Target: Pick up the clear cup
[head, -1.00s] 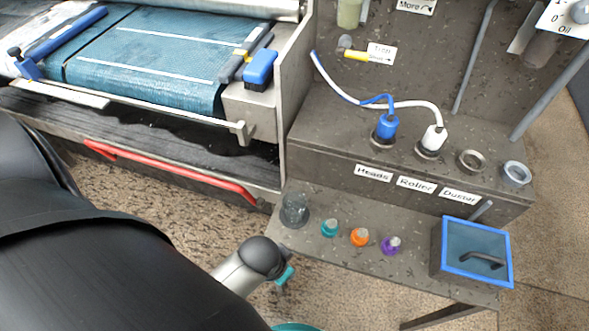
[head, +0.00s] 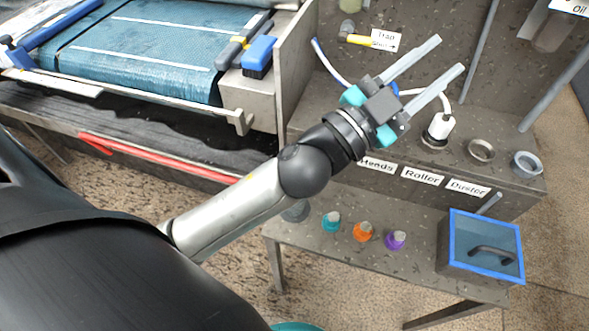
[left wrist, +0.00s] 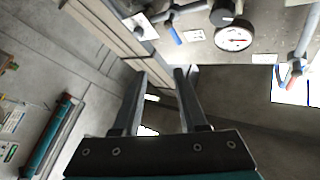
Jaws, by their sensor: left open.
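The clear cup (head: 296,211) stands on the low shelf (head: 420,262) at its left end in the head view. My left forearm covers most of it, and only its lower part shows. My left gripper (head: 452,54) is open and empty. It is raised in front of the machine's upper panel, above and to the right of the cup, with its fingers pointing up and right. In the left wrist view the two fingers (left wrist: 160,75) are apart with nothing between them. The cup is not seen there. My right gripper is not in view.
Teal (head: 332,222), orange (head: 362,232) and purple (head: 396,240) stoppered bottles stand right of the cup. A blue-rimmed box (head: 482,246) is at the shelf's right end. A white plug (head: 438,128) and metal rings (head: 481,150) sit on the ledge above.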

